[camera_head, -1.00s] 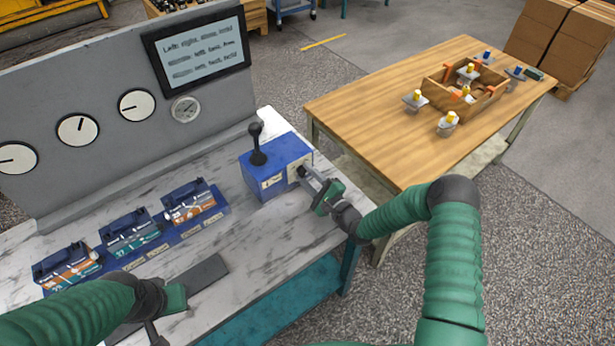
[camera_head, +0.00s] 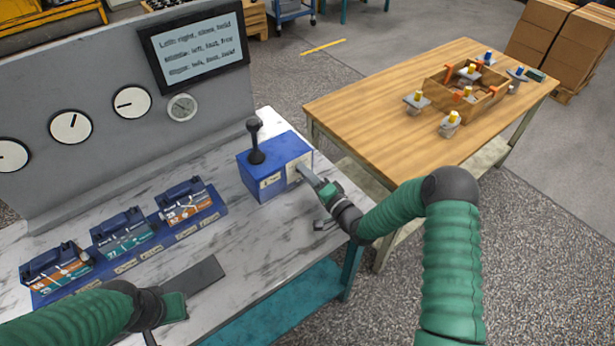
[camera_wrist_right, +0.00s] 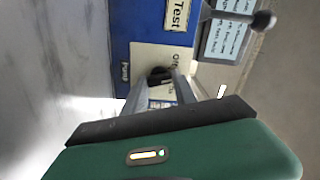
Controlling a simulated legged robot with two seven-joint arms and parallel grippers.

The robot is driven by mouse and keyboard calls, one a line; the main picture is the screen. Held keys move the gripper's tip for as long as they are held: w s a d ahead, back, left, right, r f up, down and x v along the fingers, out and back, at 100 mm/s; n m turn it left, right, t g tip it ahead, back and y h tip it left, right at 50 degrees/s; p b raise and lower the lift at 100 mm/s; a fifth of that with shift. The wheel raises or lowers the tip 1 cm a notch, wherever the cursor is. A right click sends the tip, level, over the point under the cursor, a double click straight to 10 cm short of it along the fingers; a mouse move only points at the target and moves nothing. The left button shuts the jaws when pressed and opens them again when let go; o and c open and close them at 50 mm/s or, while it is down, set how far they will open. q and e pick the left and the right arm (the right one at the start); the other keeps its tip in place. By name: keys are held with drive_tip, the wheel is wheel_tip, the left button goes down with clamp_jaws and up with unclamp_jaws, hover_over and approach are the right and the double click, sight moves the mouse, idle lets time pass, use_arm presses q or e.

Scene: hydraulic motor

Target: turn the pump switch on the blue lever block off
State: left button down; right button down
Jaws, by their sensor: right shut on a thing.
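The blue lever block (camera_head: 265,182) sits on the marbled bench, with a black lever standing upright on its top. My right gripper (camera_head: 302,169) is at the block's right-hand face, its fingers reaching up to that face. In the right wrist view the block (camera_wrist_right: 122,35) has a pale panel and labels reading "Pump" and "Test". The small dark pump switch (camera_wrist_right: 160,74) is between the fingertips, and my right gripper (camera_wrist_right: 161,82) is shut on it. The switch is partly hidden by the fingers. My left gripper (camera_head: 174,306) is low at the left over the bench, its fingers not clear.
Several labelled modules (camera_head: 122,236) stand in a blue rack at the left of the bench. A dark flat plate (camera_head: 205,278) lies near the front edge. A wooden table (camera_head: 370,110) with a crate stands at the right. The bench beside the block is mostly clear.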

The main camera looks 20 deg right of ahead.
use_arm(q)
drive_tip(key=shift+s+b+x, duration=0.25)
drive_tip(key=shift+b+x, duration=0.65)
drive_tip(key=shift+x, duration=0.1)
use_arm(e)
drive_tip(key=n, duration=0.3)
drive_tip(key=f+n, duration=0.1)
drive_tip(key=n, duration=0.1)
drive_tip(key=shift+s+a, duration=0.25)
use_arm(q)
drive_tip(key=shift+f, duration=0.15)
use_arm(e)
drive_tip(key=shift+n, duration=0.3)
use_arm(q)
drive_tip(key=shift+a, duration=0.1)
use_arm(e)
drive_tip(key=c, duration=1.3)
unclamp_jaws()
use_arm(q)
drive_tip(key=shift+w, duration=0.1)
use_arm(e)
drive_tip(key=o, duration=0.3)
drive_tip(key=shift+w+d+r, duration=0.1)
drive_tip(key=shift+w+r, duration=0.1)
drive_tip(key=shift+s+r, duration=0.1)
